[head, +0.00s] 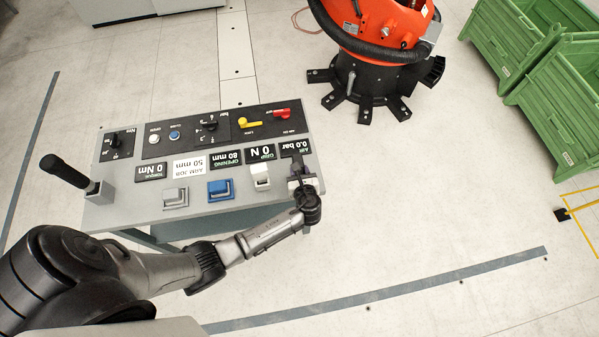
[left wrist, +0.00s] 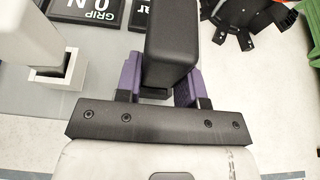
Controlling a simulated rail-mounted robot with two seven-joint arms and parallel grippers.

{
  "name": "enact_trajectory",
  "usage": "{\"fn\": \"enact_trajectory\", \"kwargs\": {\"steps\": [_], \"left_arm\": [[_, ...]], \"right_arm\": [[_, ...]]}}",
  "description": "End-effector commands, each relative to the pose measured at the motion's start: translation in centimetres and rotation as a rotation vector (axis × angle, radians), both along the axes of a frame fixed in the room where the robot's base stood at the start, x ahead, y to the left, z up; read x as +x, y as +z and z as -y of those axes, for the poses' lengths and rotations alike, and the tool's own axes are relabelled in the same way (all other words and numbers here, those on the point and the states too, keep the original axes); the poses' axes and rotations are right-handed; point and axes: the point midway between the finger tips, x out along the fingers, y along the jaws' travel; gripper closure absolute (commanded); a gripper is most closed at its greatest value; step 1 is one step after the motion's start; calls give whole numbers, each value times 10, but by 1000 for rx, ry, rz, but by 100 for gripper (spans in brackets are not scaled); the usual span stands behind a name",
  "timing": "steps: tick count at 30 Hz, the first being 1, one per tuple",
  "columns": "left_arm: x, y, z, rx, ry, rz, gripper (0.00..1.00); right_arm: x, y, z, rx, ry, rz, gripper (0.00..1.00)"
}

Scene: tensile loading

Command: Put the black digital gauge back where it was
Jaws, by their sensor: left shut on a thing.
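My left gripper (head: 304,192) is at the right front corner of the grey control panel (head: 240,187). In the left wrist view its purple fingers (left wrist: 160,82) are shut on the sides of a black block, the black digital gauge (left wrist: 172,40). In the head view the gripper and wrist mostly cover the gauge. A light grey holder shows around the gripper there, at the right end of a row of holders. I cannot tell whether the gauge is seated in it or just above. My right gripper is not in view.
The row also holds a grey block (head: 174,197), a blue block (head: 220,188) and a white block (head: 261,176), close left of the gripper. A black lever (head: 64,171) rises at the panel's left. Labels and switches lie behind. An orange robot (head: 375,30) and green crates (head: 565,110) stand beyond.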

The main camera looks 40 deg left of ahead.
Motion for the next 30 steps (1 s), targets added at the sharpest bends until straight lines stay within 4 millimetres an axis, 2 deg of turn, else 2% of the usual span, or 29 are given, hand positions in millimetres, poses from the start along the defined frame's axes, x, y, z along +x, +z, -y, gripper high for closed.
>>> {"fn": "enact_trajectory", "kwargs": {"steps": [3, 30], "left_arm": [[0, -4, 0, 0, 0, 1, 96], [1, -11, 0, 0, 1, 2, 96]], "right_arm": [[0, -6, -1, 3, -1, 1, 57], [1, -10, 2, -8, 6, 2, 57]]}}
